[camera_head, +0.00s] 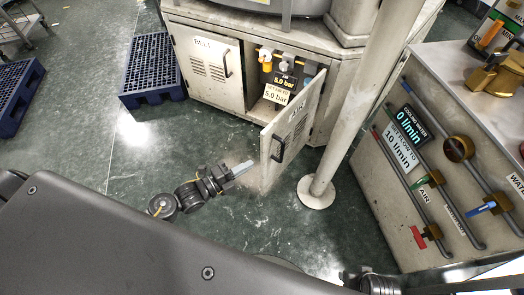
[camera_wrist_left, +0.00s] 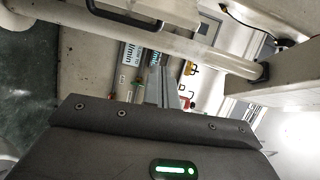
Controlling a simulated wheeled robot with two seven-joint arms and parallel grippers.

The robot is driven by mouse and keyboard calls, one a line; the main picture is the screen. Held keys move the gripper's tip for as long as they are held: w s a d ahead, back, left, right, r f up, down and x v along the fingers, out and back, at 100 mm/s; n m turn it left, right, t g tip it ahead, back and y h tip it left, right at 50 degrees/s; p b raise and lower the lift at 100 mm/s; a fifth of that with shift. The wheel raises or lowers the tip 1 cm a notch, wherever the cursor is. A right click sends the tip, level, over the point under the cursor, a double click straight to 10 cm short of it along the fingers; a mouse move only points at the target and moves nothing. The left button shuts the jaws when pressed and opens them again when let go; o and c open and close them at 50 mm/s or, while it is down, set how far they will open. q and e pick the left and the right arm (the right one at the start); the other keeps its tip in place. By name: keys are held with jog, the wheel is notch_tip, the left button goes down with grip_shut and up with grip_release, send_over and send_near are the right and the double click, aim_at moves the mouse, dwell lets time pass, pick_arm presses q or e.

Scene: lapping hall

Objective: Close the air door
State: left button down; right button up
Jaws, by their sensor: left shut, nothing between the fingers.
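The air door (camera_head: 296,128) is a beige cabinet door with louvres and a dark bar handle (camera_head: 278,149). It stands wide open, swung out from the cabinet toward me. My left gripper (camera_head: 249,165) is shut and empty, low over the floor, just left of the door's free edge and apart from it as far as I can see. In the left wrist view its grey fingers (camera_wrist_left: 157,85) show, with a dark handle (camera_wrist_left: 125,14) on a pale panel at the top. My right gripper is not visible; only a bit of dark arm shows at the bottom edge.
The cabinet's other door (camera_head: 208,68), labelled BELT, is closed. A gauge sign (camera_head: 284,82) reading 5.0 bar shows inside the opening. A pale post (camera_head: 345,125) stands right of the door. A panel with pipes and valves (camera_head: 385,185) is at right. Blue pallets (camera_head: 150,72) lie at left.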

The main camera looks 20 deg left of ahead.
aim_at(262, 145)
pick_arm(q)
jog(key=r+x, duration=0.2)
jog(key=x, duration=0.8)
jog(key=shift+w+a+f+m, duration=0.1)
jog(key=shift+w+a+m, duration=0.15)
jog(key=shift+a, duration=0.6)
jog(key=shift+w+a+f+m, duration=0.15)
jog(key=shift+w+a, duration=0.15)
jog(key=shift+a, duration=0.5)
jog(key=shift+a, duration=0.1)
